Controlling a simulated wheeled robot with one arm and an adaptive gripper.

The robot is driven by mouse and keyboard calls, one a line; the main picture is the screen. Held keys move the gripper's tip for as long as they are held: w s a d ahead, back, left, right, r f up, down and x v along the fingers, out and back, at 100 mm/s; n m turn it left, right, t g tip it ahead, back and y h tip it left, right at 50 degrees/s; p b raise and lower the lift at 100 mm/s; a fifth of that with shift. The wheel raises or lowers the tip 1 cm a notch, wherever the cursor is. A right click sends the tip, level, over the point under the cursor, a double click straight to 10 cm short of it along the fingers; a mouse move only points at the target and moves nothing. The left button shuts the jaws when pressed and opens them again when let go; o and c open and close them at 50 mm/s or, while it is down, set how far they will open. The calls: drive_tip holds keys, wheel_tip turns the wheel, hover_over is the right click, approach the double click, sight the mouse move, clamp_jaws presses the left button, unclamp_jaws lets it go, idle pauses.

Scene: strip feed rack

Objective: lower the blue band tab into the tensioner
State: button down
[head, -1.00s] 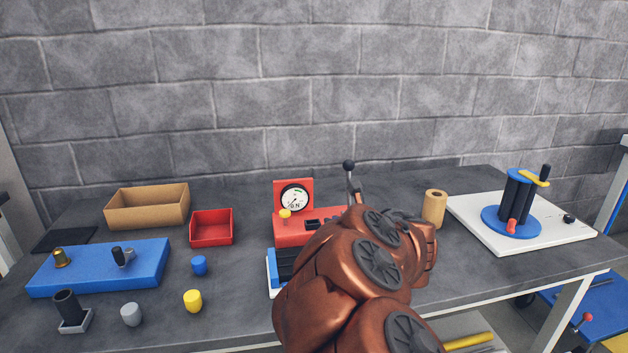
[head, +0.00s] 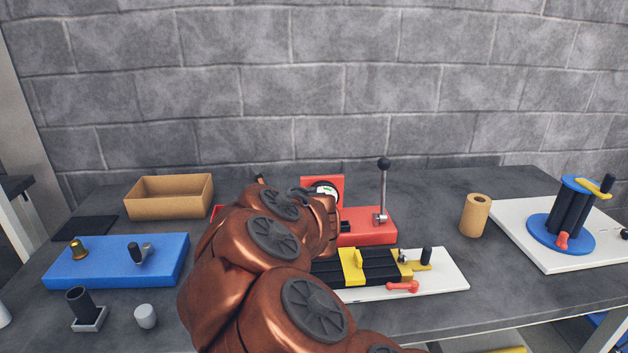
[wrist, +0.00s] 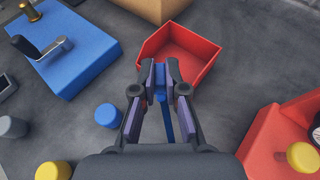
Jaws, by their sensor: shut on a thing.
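My gripper (wrist: 160,85) shows in the wrist view with its fingers closed on a thin blue band tab (wrist: 167,122). The blue strip runs from the fingertips back between the fingers. The fingertips are over the near edge of a red tray (wrist: 190,52).
A blue block (head: 118,260) and a cardboard box (head: 170,197) stand left. A black rail with a yellow clamp (head: 352,267) lies before the tensioner. A cardboard roll (head: 474,215) and a blue spool stand (head: 560,234) are right. A blue cap (wrist: 108,115) sits left of my fingers.

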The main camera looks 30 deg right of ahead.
drive_tip(key=shift+w+f, duration=0.15)
drive_tip(key=shift+w, duration=0.2)
drive_tip(key=shift+w+d+n+y, duration=0.15)
drive_tip(key=shift+n+y, duration=0.35)
drive_tip(key=shift+y, duration=0.1)
drive_tip(key=s+d+r+n+y, duration=0.1)
drive_tip(key=s+d+r, duration=0.1)
drive_tip(key=d, duration=0.6)
drive_tip(key=s+d+r+n+g+y, duration=0.1)
drive_tip(key=s+d, duration=0.3)
drive_tip(key=d, duration=0.4)
drive_tip(key=s+d+r, duration=0.2)
drive_tip(key=s+d, duration=0.1)
drive_tip(key=d, duration=0.5)
drive_tip(key=shift+r+n+g+y, duration=0.35)
drive_tip(key=shift+n+g+y, duration=0.05)
drive_tip(key=shift+s+f+b, duration=0.15)
drive_tip(key=shift+f+b, duration=0.05)
drive_tip(key=shift+b, duration=0.95)
drive_tip(key=b, duration=0.6)
hover_over(346, 230)
drive_tip(key=f, duration=0.5)
drive_tip(key=shift+w+d+f, duration=0.25)
drive_tip(key=shift+f+b, duration=0.65)
drive_tip(key=shift+b, duration=1.5)
